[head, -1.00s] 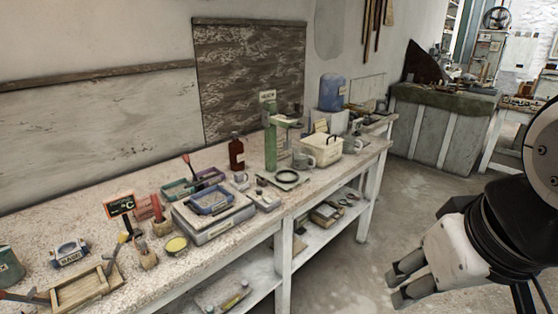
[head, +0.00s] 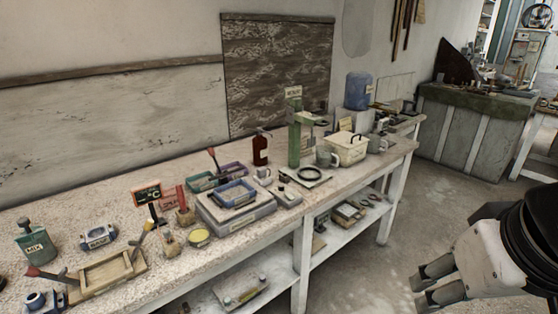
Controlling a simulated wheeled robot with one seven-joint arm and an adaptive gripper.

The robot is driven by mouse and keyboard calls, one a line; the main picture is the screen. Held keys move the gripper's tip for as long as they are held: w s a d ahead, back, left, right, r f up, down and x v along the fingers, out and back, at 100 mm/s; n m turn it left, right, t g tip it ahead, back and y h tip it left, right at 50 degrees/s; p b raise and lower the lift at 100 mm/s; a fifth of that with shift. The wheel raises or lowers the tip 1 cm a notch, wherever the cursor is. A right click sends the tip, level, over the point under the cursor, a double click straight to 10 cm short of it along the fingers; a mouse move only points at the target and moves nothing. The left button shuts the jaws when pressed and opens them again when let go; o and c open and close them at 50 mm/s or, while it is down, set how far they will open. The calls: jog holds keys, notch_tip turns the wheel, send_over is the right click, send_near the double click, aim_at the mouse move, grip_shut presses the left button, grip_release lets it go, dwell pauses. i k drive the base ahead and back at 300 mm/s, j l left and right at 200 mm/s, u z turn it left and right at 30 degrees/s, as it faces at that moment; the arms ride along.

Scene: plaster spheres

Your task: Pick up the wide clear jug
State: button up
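I cannot pick out a wide clear jug for certain. A large translucent blue water bottle (head: 359,92) stands upright on a pale box at the far end of the bench. Several grey mugs are near it, one (head: 326,156) beside the green stand. My gripper (head: 422,290) is at the lower right, over the floor and well apart from the bench. Its two fingers point left with a gap between them, and nothing shows in it.
The long bench (head: 110,210) carries a scale with a blue tray (head: 235,192), a dark red bottle (head: 260,148), a cream box (head: 346,148) and a wooden frame (head: 108,272). A lower shelf holds more items. Floor is clear between the bench and a green-topped counter (head: 477,105).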

aim_at(324, 155)
jog(key=i+l+u, duration=0.15)
jog(key=i+l, duration=0.25)
jog(key=i+l+u, duration=0.15)
jog(key=i+l, duration=0.25)
jog(key=i+l+u, duration=0.15)
jog(key=i+l, duration=0.15)
jog(key=l, duration=0.3)
jog(key=i+l+u, duration=0.3)
jog(key=i+l, duration=0.6)
jog(key=i, duration=0.15)
